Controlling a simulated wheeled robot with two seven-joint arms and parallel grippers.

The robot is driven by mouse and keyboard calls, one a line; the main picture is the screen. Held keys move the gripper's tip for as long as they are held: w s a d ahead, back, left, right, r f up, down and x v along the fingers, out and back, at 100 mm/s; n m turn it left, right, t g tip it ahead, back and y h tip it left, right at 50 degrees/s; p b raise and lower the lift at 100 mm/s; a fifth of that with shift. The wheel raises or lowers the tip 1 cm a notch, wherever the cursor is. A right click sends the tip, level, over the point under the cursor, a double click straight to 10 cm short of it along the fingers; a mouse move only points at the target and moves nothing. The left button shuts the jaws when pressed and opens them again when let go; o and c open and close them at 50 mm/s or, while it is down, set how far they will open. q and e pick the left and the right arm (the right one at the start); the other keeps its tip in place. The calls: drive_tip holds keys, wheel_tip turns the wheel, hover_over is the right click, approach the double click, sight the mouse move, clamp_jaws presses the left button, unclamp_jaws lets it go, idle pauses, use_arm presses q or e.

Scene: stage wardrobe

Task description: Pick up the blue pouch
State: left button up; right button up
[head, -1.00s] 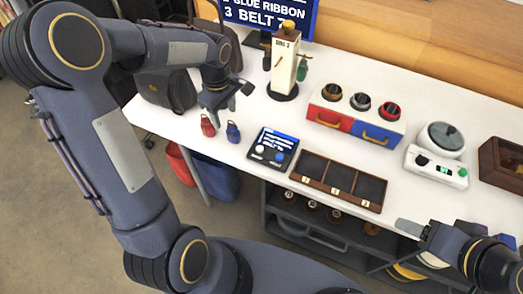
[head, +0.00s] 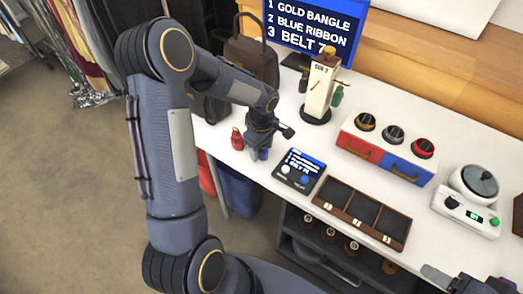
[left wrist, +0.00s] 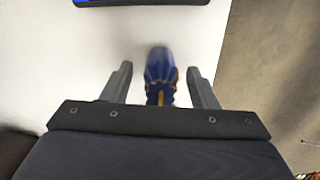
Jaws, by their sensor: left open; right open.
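The blue pouch (left wrist: 159,68) shows in the left wrist view between the two open fingers of my left gripper (left wrist: 160,85), with a gap on either side. In the head view the blue pouch (head: 263,154) stands on the white table near its front edge, mostly hidden under my left gripper (head: 268,138). A red pouch (head: 237,139) stands just to the left of it. My right gripper (head: 445,278) is at the bottom right edge of the head view, open, beyond the front of the table and away from the pouches.
A small tablet (head: 299,171) lies right of the blue pouch, then a wooden three-compartment tray (head: 327,206). A dark bag (head: 252,58) stands at the back left.

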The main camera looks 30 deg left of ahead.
use_arm(q)
drive_tip(key=c, duration=1)
drive_tip(key=shift+r, duration=0.1)
drive_tip(key=shift+c, duration=0.2)
drive_tip(key=shift+r, duration=0.7)
drive_tip(key=s+d+r+b, duration=0.1)
drive_tip(key=s+d+r, duration=0.1)
drive_tip(key=s+r, duration=0.9)
drive_tip(key=s, duration=0.2)
drive_tip(key=shift+s+d+r, duration=0.2)
drive_tip(key=shift+s+d, duration=0.1)
drive_tip(key=shift+s, duration=0.1)
